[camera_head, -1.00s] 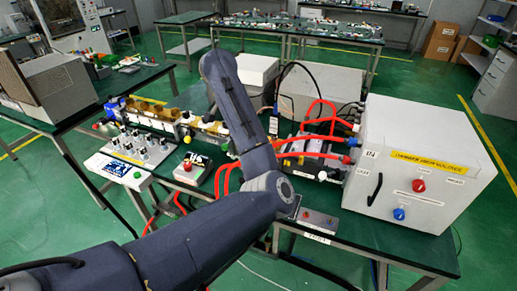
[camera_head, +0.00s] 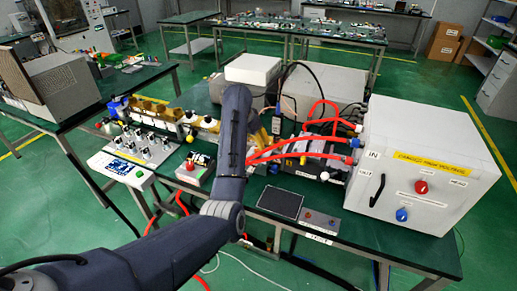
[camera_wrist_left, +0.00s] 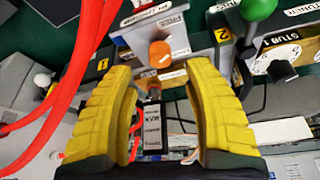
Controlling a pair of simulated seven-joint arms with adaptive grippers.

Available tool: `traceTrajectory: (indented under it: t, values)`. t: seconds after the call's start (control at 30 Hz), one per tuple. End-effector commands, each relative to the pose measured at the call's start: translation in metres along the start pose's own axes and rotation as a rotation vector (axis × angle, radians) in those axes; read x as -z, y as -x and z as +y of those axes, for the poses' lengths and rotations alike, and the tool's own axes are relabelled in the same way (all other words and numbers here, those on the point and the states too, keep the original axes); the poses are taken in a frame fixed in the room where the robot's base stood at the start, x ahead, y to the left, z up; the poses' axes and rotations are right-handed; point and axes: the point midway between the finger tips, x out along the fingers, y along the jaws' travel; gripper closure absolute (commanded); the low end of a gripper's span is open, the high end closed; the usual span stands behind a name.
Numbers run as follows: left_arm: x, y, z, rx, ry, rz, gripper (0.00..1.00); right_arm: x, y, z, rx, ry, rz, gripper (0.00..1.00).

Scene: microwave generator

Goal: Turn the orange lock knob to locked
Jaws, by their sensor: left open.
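The orange knob (camera_wrist_left: 159,54) shows in the left wrist view, upright on a grey housing just beyond my fingertips. My left gripper (camera_wrist_left: 160,90) has two yellow ribbed fingers, spread apart with nothing between them. The knob lies between the fingers' lines but farther off, with no contact visible. Below it a small black module with a white label panel (camera_wrist_left: 152,128) shows between the fingers. In the head view my left gripper (camera_head: 263,140) is mostly hidden behind my forearm; a little yellow shows. I cannot make out the orange knob there. My right gripper is not in view.
Red hoses (camera_wrist_left: 82,75) run close along the left in the wrist view. A green ball-topped lever (camera_wrist_left: 257,10) and a black STUB 1 knob (camera_wrist_left: 281,70) stand at the right. In the head view, a white high-voltage box (camera_head: 425,165) stands at the right of the bench.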

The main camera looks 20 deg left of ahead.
Motion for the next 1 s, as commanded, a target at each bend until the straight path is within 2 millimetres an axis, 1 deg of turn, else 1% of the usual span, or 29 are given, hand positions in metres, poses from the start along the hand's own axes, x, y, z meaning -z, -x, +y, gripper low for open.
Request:
traceTrajectory:
  t: [0.03,0.2,0.4,0.63,0.97,1.0]
  values:
    - [-0.001,-0.007,-0.001,0.001,0.000,-0.004,0.48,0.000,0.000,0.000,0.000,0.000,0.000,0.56]
    - [-0.001,-0.029,-0.001,0.002,0.000,-0.003,0.48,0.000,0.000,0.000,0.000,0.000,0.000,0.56]
    - [0.000,-0.047,0.000,0.000,0.000,-0.002,0.48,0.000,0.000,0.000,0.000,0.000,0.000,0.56]
    - [0.000,-0.056,-0.001,0.001,0.001,-0.001,0.48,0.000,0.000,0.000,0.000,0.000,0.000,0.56]
    - [0.000,-0.057,-0.001,0.001,0.001,0.000,0.48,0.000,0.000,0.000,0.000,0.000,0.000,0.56]
    - [0.000,-0.057,-0.001,0.001,0.001,0.000,0.50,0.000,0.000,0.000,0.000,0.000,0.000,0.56]
